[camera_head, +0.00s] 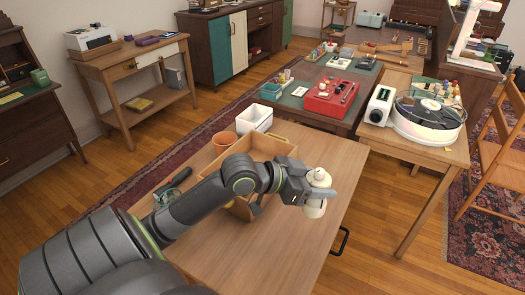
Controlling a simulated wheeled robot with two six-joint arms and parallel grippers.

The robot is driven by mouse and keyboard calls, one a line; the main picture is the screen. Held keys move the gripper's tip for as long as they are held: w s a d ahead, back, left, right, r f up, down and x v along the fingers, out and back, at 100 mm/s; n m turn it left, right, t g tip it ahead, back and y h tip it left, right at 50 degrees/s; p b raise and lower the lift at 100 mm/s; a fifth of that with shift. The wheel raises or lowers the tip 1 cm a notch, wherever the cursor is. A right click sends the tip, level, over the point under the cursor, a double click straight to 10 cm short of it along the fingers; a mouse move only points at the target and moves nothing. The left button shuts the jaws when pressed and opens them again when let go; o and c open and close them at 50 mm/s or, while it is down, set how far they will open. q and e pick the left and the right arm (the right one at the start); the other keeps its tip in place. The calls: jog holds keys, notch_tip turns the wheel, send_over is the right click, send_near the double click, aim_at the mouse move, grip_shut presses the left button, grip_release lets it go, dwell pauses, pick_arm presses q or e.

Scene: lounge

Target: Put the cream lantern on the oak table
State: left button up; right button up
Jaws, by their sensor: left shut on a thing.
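The cream lantern (314,209) is a small, pale, rounded thing with a domed top. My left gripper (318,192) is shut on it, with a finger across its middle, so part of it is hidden. The lantern shows over the right part of a light wood table (285,245) in front of me. I cannot tell whether its base touches the top. A second light wood table (420,150) stands at the right; I cannot tell which of the two is the oak one. My right gripper is not in view.
On the near table are a wooden tray (213,168), a terracotta pot (225,138) and a white bin (254,117). A turntable (428,121) and a white device (380,105) fill much of the right table. A black handle (340,241) sticks out at the near table's right edge.

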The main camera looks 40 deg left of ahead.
pick_arm(q)
jog(key=w+a+f+n+t+y+p, duration=0.2)
jog(key=w+a+n+y+p, duration=0.3)
jog(key=a+n+y, duration=0.3)
jog(key=shift+m, duration=0.5)
jog(key=f, duration=0.3)
jog(key=a+f, duration=0.1)
jog(key=f, duration=0.2)
jog(key=f+b, duration=0.1)
jog(key=f, duration=0.3)
jog(key=shift+w+a+f, duration=0.1)
jog(key=shift+w+a, duration=0.1)
jog(key=shift+w, duration=0.05)
jog(key=o, duration=1.5)
jog(key=shift+f, duration=0.15)
jog(key=shift+o, duration=0.2)
jog(key=v, duration=1.2)
jog(key=shift+r, duration=0.35)
